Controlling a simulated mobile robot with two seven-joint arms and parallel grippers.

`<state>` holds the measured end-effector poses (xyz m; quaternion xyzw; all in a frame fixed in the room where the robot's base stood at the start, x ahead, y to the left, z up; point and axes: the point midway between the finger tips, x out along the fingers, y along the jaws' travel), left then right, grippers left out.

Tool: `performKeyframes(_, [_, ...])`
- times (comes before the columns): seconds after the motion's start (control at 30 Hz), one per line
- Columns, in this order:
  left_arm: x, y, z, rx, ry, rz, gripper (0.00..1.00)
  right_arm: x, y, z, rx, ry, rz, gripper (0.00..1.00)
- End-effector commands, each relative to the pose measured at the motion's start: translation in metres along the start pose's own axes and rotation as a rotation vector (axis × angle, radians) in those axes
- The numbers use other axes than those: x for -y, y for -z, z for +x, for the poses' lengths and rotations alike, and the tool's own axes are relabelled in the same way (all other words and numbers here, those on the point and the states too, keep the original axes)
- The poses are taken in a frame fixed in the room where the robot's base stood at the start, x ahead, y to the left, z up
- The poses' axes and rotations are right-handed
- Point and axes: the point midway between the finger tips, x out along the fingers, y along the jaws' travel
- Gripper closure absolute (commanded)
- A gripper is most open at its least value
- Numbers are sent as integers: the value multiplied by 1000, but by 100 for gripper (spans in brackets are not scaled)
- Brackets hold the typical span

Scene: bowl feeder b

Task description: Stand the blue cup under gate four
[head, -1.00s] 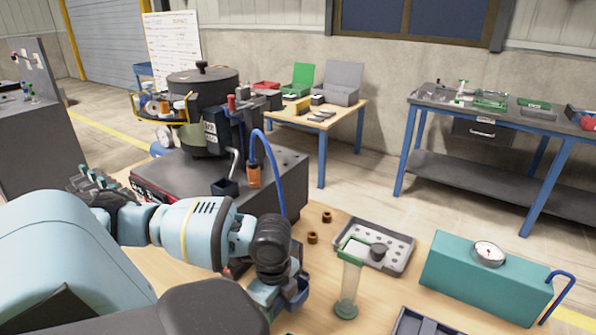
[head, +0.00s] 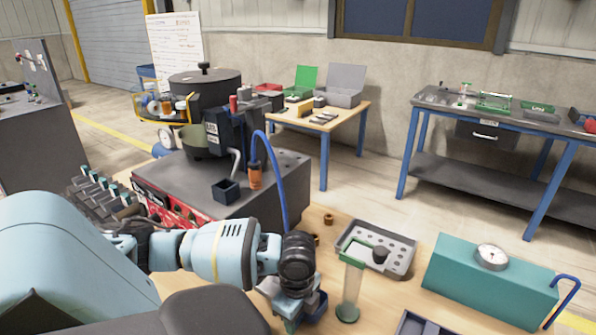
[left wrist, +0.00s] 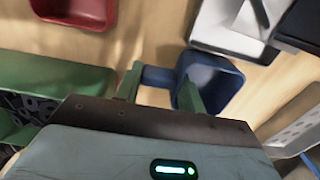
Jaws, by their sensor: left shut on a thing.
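The blue cup (head: 316,304) is a small square open cup with a side handle. It shows at the bottom middle of the head view, partly hidden by my left gripper (head: 290,316). In the left wrist view the blue cup (left wrist: 222,76) lies at my left gripper's fingers (left wrist: 160,92), with its handle between them; the gripper is shut on it. The cup looks empty. A row of dark bays with pale green tops (head: 102,192) stands at the left behind my arm; I cannot tell which of them, if any, is gate four. My right gripper is not in view.
A green-topped clear cylinder (head: 351,288) stands close right of the held cup. Beyond are a grey perforated tray (head: 400,258) and a teal gauge box (head: 480,280). The bowl feeder base (head: 262,195) carries a dark small box (head: 226,192). A red bin (left wrist: 85,10) shows in the wrist view.

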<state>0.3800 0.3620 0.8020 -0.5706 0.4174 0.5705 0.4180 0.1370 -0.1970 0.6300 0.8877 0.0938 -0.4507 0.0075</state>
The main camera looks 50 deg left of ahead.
Motion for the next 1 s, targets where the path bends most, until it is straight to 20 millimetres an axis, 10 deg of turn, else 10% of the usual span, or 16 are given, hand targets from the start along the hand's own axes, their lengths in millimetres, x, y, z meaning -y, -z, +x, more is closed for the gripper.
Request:
performKeyframes(0.3, [1, 0, 2, -1, 3, 0, 89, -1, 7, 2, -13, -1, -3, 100])
performKeyframes(0.33, [0, 0, 2, -1, 2, 0, 57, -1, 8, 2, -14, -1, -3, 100])
performKeyframes(0.47, [0, 0, 2, -1, 2, 0, 40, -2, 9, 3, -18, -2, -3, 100])
performKeyframes(1.0, [1, 0, -26, -2, 6, 0, 39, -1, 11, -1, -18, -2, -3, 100])
